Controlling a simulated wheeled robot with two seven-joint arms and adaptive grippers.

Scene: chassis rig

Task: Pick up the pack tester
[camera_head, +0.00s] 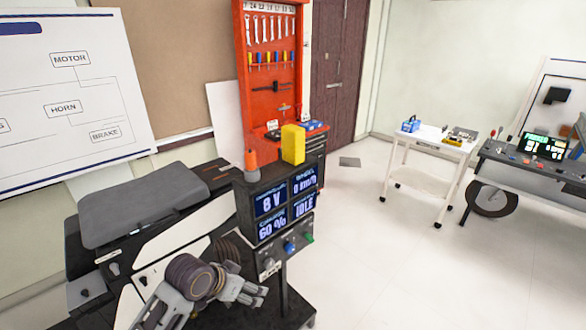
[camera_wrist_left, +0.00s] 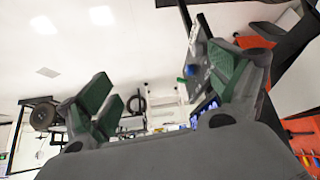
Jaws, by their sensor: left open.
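A yellow box (camera_head: 293,144) stands upright on top of the dark console (camera_head: 262,203), beside an orange-tipped object (camera_head: 251,160); the yellow box may be the pack tester, but I cannot tell for sure. The yellow box is above and away from the gripper. My right gripper is not in view.
The console's lit screens (camera_head: 287,205) and knobs (camera_head: 290,247) are close to my left gripper. A grey padded seat (camera_head: 145,203) lies behind my arm. A white cart (camera_head: 425,150) carries a blue item (camera_head: 411,124). A bench (camera_head: 540,172) stands right. The floor between is clear.

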